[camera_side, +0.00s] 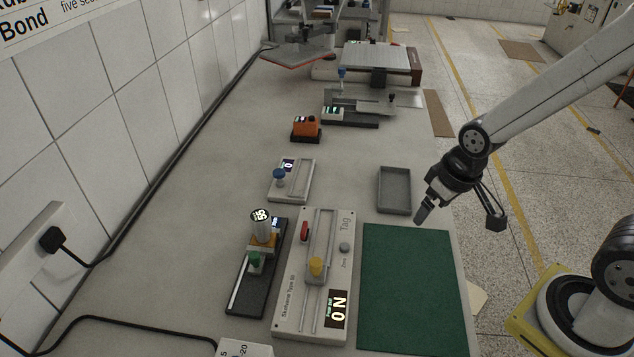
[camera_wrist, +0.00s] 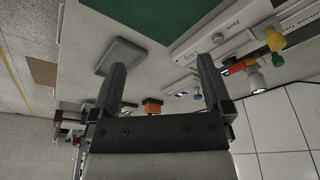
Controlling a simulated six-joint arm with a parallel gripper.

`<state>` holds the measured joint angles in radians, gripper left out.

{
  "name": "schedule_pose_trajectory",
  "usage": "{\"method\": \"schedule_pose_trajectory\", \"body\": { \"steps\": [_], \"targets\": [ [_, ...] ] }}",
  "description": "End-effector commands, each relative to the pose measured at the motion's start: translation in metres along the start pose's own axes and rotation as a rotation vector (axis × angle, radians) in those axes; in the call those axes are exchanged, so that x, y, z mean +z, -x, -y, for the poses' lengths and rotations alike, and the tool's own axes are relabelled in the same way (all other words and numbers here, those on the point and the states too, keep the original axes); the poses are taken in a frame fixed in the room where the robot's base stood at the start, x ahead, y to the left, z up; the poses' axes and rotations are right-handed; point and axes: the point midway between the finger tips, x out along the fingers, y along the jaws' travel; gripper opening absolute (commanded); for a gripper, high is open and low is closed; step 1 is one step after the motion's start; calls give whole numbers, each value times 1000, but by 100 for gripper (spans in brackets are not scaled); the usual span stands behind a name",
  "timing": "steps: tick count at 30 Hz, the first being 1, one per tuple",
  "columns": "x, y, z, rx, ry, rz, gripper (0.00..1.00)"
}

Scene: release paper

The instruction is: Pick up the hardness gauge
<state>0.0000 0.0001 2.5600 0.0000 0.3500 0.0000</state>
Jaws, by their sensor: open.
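The hardness gauge appears to be the pale upright cylinder (camera_side: 261,227) with a lit round dial on top. It stands at the far end of a dark base plate (camera_side: 246,290), beside a green knob (camera_side: 254,262). In the wrist view a pale cylinder (camera_wrist: 256,82) at the right is probably the same gauge, partly hidden behind other parts. My gripper (camera_side: 460,210) is open and empty, over the right edge of the bench and well to the right of the gauge. Its two fingers also show spread apart in the wrist view (camera_wrist: 161,68).
Between gripper and gauge lie a grey tray (camera_side: 394,211), a green mat (camera_side: 414,292) and a white slide tester (camera_side: 342,262) with red and yellow knobs. A blue-knobbed device (camera_side: 292,181) and an orange block (camera_side: 306,127) stand behind. A tiled wall closes the left.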

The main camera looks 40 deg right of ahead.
Motion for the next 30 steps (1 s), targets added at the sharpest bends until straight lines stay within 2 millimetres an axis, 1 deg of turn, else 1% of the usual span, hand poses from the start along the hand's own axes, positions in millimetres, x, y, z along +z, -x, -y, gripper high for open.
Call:
{"method": "schedule_pose_trajectory", "body": {
  "steps": [20, 26, 30],
  "targets": [
    [-1, 0, 0, -2, -7, 3, 100],
    [-10, -5, 5, -25, -98, 42, 100],
    [-23, -14, 15, -66, -241, 107, 100]
  ]
}}
